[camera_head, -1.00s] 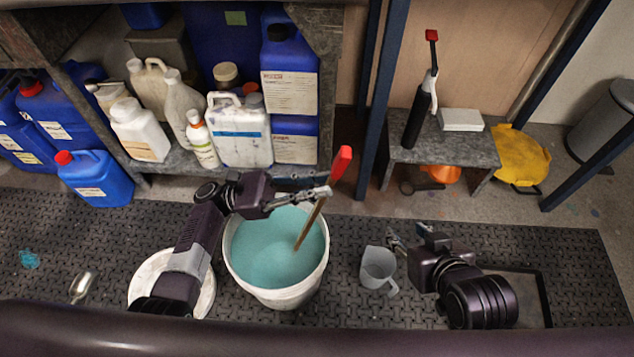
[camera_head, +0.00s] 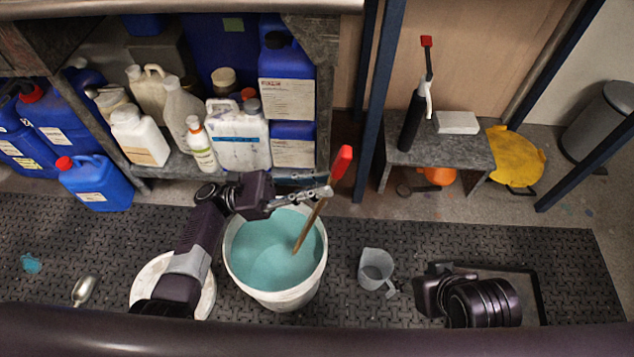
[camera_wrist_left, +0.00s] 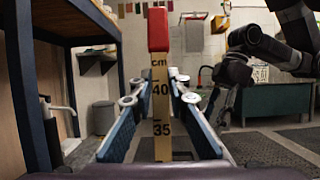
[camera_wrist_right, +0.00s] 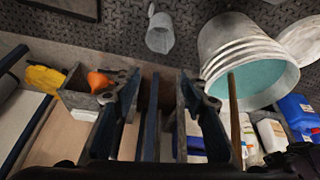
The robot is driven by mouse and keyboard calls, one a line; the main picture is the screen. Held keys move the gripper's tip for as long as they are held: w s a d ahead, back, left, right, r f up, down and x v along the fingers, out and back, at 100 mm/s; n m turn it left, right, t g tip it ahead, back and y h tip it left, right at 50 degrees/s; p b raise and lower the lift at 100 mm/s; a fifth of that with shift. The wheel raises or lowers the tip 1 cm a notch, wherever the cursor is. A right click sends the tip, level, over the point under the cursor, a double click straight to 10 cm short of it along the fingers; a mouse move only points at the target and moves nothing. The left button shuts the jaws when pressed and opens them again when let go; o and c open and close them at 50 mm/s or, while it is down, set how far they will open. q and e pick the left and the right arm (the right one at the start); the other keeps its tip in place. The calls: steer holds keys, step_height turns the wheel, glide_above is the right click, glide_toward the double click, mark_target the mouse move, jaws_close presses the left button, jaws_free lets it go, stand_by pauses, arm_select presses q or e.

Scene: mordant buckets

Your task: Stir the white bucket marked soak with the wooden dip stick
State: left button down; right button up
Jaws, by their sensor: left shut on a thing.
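The white bucket (camera_head: 285,299) holds teal liquid and stands on the dark mat; I see no soak marking on it. The wooden dip stick (camera_head: 309,228) has a red top end and leans to the right. Its lower end is hidden in the liquid. My left gripper (camera_head: 322,192) is shut on the stick below its red end, above the bucket's far right rim. In the left wrist view the stick (camera_wrist_left: 161,100) shows a cm scale between the fingers. My right gripper (camera_wrist_right: 158,100) is open and empty in the right wrist view; its fingers are hidden in the head view.
A clear jug (camera_head: 376,268) stands right of the teal bucket. A metal scoop (camera_head: 84,290) lies at left. A shelf with bottles and canisters and a low stool (camera_head: 450,152) stand behind.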

mark_target(339, 156)
arm_select(q)
steer(key=shift+d+r+p, duration=0.2)
steer(key=shift+r+p, duration=0.45)
steer(key=shift+r, duration=0.2)
steer(key=shift+d+r+p, duration=0.1)
steer(key=shift+r+p, duration=0.3)
steer(key=shift+d+r+p, duration=0.15)
steer(key=shift+r+p, duration=0.4)
steer(key=shift+d+r+p, duration=0.25)
steer(key=shift+r+p, duration=0.65)
steer(key=shift+d+r+p, duration=0.15)
steer(key=shift+r+p, duration=0.6)
steer(key=shift+r, duration=0.05)
steer(key=shift+d+r+p, duration=0.25)
steer(key=shift+r+p, duration=0.55)
steer(key=shift+r, duration=0.05)
arm_select(e)
steer(key=s+f+g, duration=0.1)
steer(key=s+f, duration=0.2)
steer(key=f, duration=0.7)
steer(key=s+f+g, duration=0.1)
steer(key=s+f, duration=0.2)
steer(key=f, duration=0.8)
steer(key=shift+d+f+g, duration=0.25)
steer(key=shift+d+g, duration=0.05)
steer(key=shift+d, duration=0.15)
arm_select(q)
steer(key=shift+r, duration=0.1)
